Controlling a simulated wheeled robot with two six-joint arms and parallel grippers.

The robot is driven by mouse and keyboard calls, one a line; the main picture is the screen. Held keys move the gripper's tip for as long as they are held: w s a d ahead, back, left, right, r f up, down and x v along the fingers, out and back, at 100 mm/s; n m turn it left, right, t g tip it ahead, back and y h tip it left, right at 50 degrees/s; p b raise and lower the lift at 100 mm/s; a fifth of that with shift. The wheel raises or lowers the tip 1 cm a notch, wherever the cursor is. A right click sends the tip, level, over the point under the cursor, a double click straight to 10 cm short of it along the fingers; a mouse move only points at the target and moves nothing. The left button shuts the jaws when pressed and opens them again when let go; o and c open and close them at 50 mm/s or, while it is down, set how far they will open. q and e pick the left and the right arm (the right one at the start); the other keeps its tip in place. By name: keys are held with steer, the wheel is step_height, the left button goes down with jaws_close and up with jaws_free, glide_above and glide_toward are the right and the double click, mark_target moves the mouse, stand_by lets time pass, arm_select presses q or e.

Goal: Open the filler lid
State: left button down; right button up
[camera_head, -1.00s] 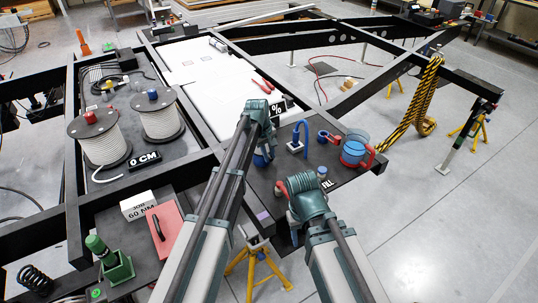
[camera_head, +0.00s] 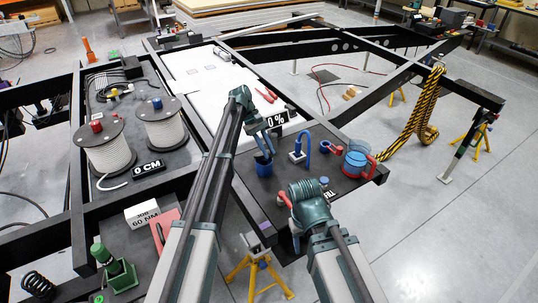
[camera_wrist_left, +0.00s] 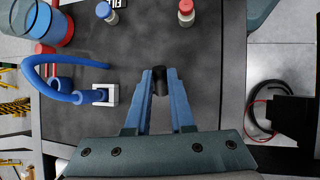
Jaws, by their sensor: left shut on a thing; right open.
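My left gripper (camera_head: 264,166) is low over the dark plate (camera_head: 333,183), left of the blue bent tube (camera_head: 308,142). In the left wrist view, its blue fingers (camera_wrist_left: 160,82) are shut on a small black cylindrical piece (camera_wrist_left: 160,80). I cannot tell for sure whether this piece is the filler lid. The piece is hidden by the fingers in the head view. My right gripper (camera_head: 298,200) is open, beside a red-capped bottle (camera_head: 284,199). Its fingertips are mostly hidden. The red-capped bottle also shows in the left wrist view (camera_wrist_left: 186,12).
A clear container with blue contents (camera_head: 354,164) and a red ring part (camera_head: 331,147) stand on the plate's right. A blue-capped bottle (camera_head: 324,182) stands by the FILL label. A "0 %" sign (camera_head: 277,121) stands behind my left gripper. Two cable reels (camera_head: 107,155) stand left.

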arm_select(q)
steer(key=shift+w+a+r+g, duration=0.2)
steer(key=shift+w+g, duration=0.1)
stand_by(0.4)
steer(key=c, duration=0.8)
jaws_free()
steer(key=shift+o, duration=0.2)
steer(key=shift+r, duration=0.2)
steer(key=p+v, duration=1.1)
steer(key=v, duration=0.2)
steer(key=shift+a, duration=0.4)
steer(key=shift+w, duration=0.1)
